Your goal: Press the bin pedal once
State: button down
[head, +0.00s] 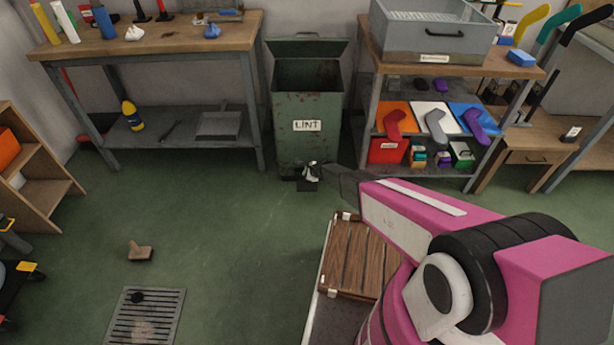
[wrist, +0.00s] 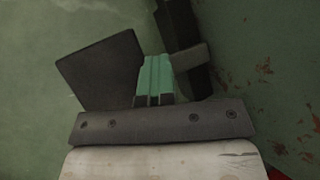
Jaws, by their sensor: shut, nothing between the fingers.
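The green, rust-marked bin (head: 307,155) with a "LINT" label stands against the back wall in the head view. Its lid (head: 308,48) is raised and the dark opening shows. The dark pedal (head: 307,187) is low at the bin's front. My gripper (head: 311,173) is at the pedal, small and partly dark in that view. In the wrist view my gripper's teal fingers (wrist: 154,75) are shut and empty. The bin's rust-specked side (wrist: 262,95) is at the right.
A workbench (head: 150,42) stands left of the bin, and a shelf unit (head: 430,178) with socks and boxes stands to its right. A brown block (head: 140,251) and a floor grate (head: 146,318) are at the lower left. The floor before the bin is clear.

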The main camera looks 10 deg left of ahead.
jog(key=shift+s+f, duration=0.2)
jog(key=shift+f, duration=0.45)
dwell(0.7)
jog(key=shift+r, duration=1.8)
jog(key=shift+w+r, duration=0.15)
jog(key=shift+r, duration=0.1)
jog(key=shift+r, duration=0.1)
jog(key=shift+w+a+r, duration=0.1)
jog(key=shift+w+r, duration=0.05)
jog(key=shift+r, duration=1.1)
jog(key=shift+w+r, duration=0.1)
jog(key=shift+r, duration=1.1)
